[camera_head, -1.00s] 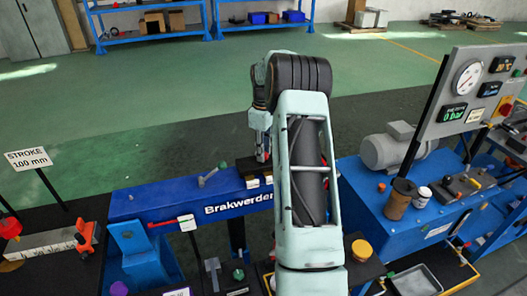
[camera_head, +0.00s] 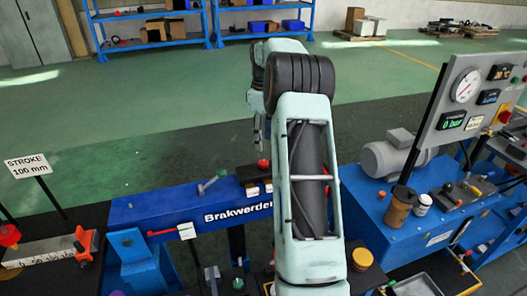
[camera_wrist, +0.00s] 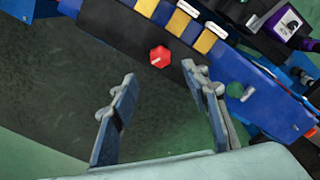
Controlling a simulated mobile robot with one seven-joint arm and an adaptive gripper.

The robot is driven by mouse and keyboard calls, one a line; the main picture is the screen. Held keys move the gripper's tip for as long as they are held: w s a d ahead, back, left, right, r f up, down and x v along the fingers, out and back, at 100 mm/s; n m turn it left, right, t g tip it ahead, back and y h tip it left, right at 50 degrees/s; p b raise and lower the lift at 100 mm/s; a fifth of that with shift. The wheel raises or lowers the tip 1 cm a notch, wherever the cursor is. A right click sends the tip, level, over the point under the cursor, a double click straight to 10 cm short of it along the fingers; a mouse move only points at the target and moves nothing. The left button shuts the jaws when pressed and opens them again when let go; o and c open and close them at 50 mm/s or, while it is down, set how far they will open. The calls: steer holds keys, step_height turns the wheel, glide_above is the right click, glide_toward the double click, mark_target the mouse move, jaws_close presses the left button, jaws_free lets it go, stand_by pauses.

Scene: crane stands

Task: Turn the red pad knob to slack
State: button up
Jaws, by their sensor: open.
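The red pad knob (camera_head: 263,164) sits on a dark block on top of the blue Brakwerder beam (camera_head: 150,209). It also shows in the wrist view (camera_wrist: 160,57), as a red faceted knob with a pale mark on its face. My gripper (camera_wrist: 160,74) is open and empty, and the knob appears between and just beyond its fingertips in that view. In the head view my gripper (camera_head: 260,130) hangs above and behind the knob, apart from it, partly hidden by my arm.
A red lever (camera_head: 162,232) is at the beam's front. The gauge panel (camera_head: 465,95) and motor (camera_head: 385,153) stand right. Floor behind the beam is clear.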

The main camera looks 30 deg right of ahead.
steer(key=shift+r, duration=1.6)
